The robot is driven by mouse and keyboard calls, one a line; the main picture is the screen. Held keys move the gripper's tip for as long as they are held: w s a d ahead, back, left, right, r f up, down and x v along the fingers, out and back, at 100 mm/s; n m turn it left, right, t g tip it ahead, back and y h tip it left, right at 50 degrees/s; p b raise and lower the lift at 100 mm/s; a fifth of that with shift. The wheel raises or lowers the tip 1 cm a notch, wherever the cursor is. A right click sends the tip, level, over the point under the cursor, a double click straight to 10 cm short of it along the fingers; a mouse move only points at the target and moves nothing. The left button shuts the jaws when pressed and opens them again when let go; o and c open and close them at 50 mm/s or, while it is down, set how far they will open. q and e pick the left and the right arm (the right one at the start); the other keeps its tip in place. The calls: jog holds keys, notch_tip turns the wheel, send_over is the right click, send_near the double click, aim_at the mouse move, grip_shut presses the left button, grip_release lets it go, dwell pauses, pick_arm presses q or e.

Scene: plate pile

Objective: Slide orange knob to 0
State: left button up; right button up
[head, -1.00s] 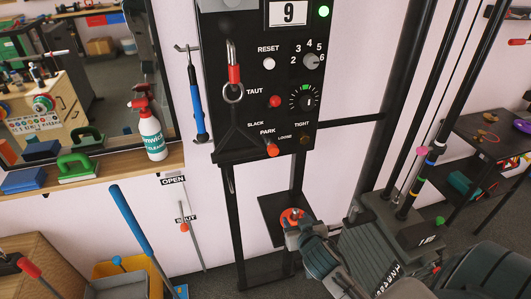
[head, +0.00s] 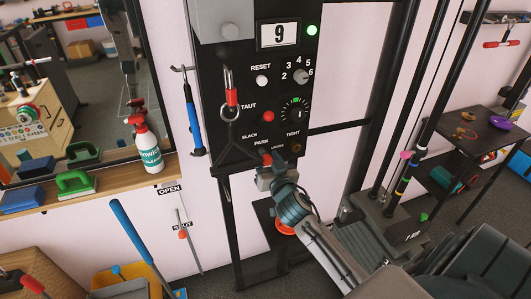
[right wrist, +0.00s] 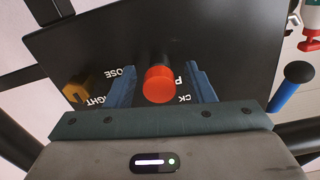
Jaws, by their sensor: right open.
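An orange-red round knob (head: 266,158) sticks out from the bottom of the black panel (head: 232,135), just below the word PARK. My right gripper (head: 272,178) is close in front of it and partly covers it in the head view. In the right wrist view the knob (right wrist: 159,84) lies between the two blue fingers of my open right gripper (right wrist: 162,72), with a gap on each side. Its end faces the camera. My left gripper is out of view. No 0 mark can be made out near this knob.
The panel display (head: 279,34) reads 9. A red knob (head: 268,116) sits by TAUT, and a brown knob (right wrist: 78,88) by TIGHT. Another small orange knob (head: 183,234) is on a thin rod by OPEN and SHUT. A spray bottle (head: 148,150) stands on the left ledge.

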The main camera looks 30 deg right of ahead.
jog(key=shift+w+d, duration=0.15)
jog(key=shift+w, duration=0.35)
jog(key=shift+c, duration=0.2)
grip_shut()
jog(key=shift+f+b+v, duration=0.25)
jog(key=shift+b+v, duration=0.25)
jog(key=shift+v, duration=0.55)
jog(key=shift+s+r, duration=0.1)
jog(key=shift+s, duration=0.2)
jog(key=shift+w, duration=0.1)
jog(key=shift+c, duration=2.1)
grip_release()
jog(key=o, duration=0.5)
jog(key=shift+r, duration=0.15)
jog(key=shift+c, duration=0.2)
